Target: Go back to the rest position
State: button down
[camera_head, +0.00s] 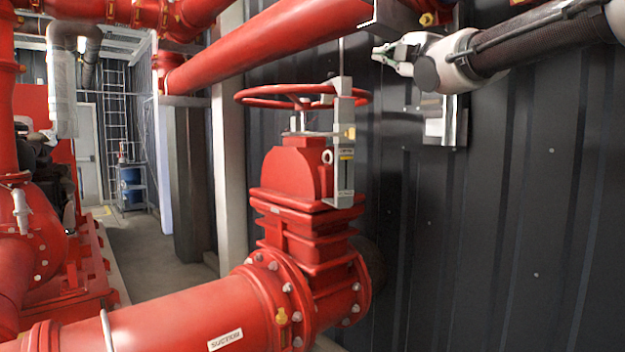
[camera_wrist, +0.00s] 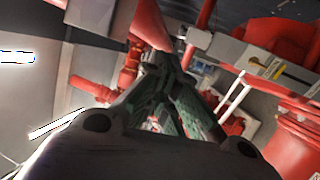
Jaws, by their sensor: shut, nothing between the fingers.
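My gripper (camera_head: 384,52) shows in the head view at the upper right, at the end of my arm reaching in from the right edge. It is above and to the right of the red handwheel (camera_head: 268,97) of the gate valve (camera_head: 300,185), apart from it. In the wrist view my gripper's fingers (camera_wrist: 155,62) come together at their tips. My gripper is shut and holds nothing.
A thick red pipe (camera_head: 270,45) crosses above the valve, left of my gripper. A grey bracket (camera_head: 342,150) stands beside the handwheel. A dark corrugated wall (camera_head: 500,220) is behind my arm. A concrete aisle (camera_head: 150,245) lies at left.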

jog(key=s+d+f+m+g+h, duration=0.15)
jog(key=d+f+m+g, duration=0.35)
jog(key=f, duration=0.6)
jog(key=s+f+m+g+h, duration=0.1)
jog(key=f+m+g+h, duration=0.15)
jog(key=f+m, duration=0.65)
jog(key=s+d+f+m+g+h, duration=0.1)
jog(key=s+d+f+m+g, duration=0.2)
jog(key=s+f, duration=0.9)
jog(key=s+d+f+m+g+h, duration=0.1)
jog(key=s+d+f+m+g, duration=0.3)
jog(key=s+f, duration=0.8)
jog(key=shift+s+d+m+g, duration=0.3)
jog(key=shift+s+d+g, duration=0.25)
jog(key=shift+s, duration=0.55)
jog(key=shift+a, duration=0.1)
